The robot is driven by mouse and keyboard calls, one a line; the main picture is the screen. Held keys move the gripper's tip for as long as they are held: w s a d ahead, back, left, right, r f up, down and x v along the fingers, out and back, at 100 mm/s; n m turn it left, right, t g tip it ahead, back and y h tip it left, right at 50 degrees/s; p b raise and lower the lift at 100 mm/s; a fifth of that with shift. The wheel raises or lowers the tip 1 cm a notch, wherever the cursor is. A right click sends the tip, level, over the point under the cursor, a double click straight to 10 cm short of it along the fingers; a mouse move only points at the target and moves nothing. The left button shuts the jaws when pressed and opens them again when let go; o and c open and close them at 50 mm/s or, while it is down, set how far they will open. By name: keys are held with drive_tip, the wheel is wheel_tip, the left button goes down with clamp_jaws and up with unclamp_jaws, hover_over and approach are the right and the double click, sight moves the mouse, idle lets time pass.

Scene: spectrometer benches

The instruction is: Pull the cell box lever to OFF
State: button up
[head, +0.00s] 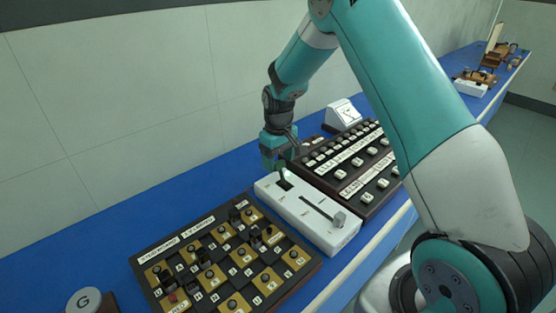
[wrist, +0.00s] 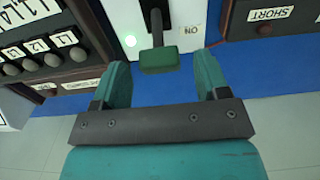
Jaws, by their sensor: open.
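The white cell box (head: 296,208) sits on the blue bench between two dark panels. Its lever (head: 284,178) rises from a dark slot at the box's back end, just below my gripper (head: 276,160). In the wrist view the lever's green handle (wrist: 159,59) lies between the tips of my gripper (wrist: 162,72), with a gap on each side. The gripper is open and holds nothing. No OFF label is readable.
A dark board with brass squares and knobs (head: 228,258) lies left of the box. A dark panel with rows of white-labelled knobs (head: 348,163) stands close on the right. A white meter (head: 342,112) stands behind. A knob marked G (head: 85,300) is at lower left.

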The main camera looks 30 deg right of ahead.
drive_tip(key=shift+f, duration=0.75)
drive_tip(key=c, duration=1.3)
drive_tip(key=shift+a, duration=0.1)
clamp_jaws()
